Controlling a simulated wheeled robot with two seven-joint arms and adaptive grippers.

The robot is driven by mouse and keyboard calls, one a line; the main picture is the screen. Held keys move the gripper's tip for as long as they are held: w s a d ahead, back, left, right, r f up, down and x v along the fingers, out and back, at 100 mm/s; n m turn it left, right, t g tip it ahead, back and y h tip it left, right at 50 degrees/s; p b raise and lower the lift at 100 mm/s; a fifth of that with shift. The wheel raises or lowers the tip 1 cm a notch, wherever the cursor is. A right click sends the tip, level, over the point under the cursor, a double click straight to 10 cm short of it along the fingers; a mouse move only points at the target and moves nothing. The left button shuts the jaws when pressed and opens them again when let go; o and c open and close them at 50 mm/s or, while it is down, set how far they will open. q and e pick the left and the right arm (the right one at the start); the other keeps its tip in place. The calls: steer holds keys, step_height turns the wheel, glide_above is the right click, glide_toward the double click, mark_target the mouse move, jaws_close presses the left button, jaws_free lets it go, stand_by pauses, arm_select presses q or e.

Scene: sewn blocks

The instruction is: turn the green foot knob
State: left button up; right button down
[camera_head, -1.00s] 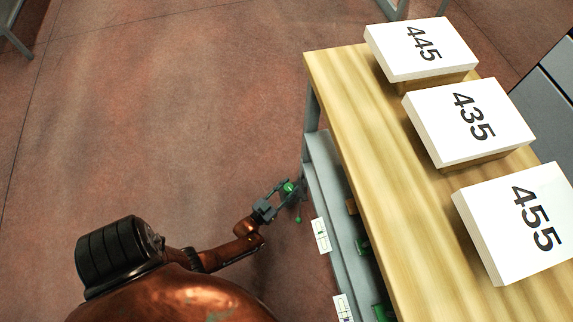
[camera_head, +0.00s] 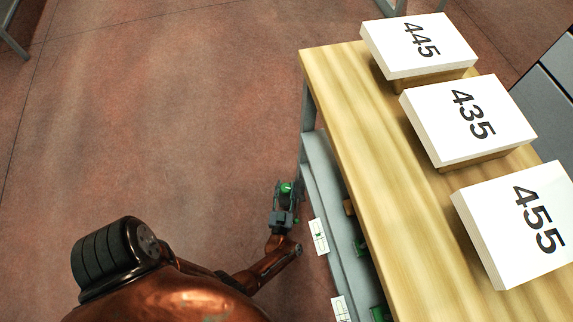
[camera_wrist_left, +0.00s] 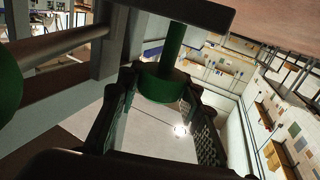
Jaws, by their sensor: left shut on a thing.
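The green foot knob (camera_head: 286,188) is at the lower left edge of the table, low down beside the grey frame. In the left wrist view, the green knob (camera_wrist_left: 163,83) hangs on a green stem below a dark bar. My left gripper (camera_head: 289,183) is shut on it, with one finger on each side. The left gripper also shows in the wrist view (camera_wrist_left: 160,100), its dark ridged fingers flanking the knob. My right gripper is in neither view.
A wooden table (camera_head: 350,110) on a grey frame (camera_head: 335,190) fills the right. White numbered blocks (camera_head: 420,45) lie on it. White labels (camera_head: 318,236) and other green parts (camera_head: 361,246) line its side. Another green cylinder (camera_wrist_left: 10,85) is at left in the wrist view.

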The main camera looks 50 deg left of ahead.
arm_select(q)
steer(key=shift+d+f, duration=0.1)
stand_by(0.3)
steer(key=o, duration=1.2)
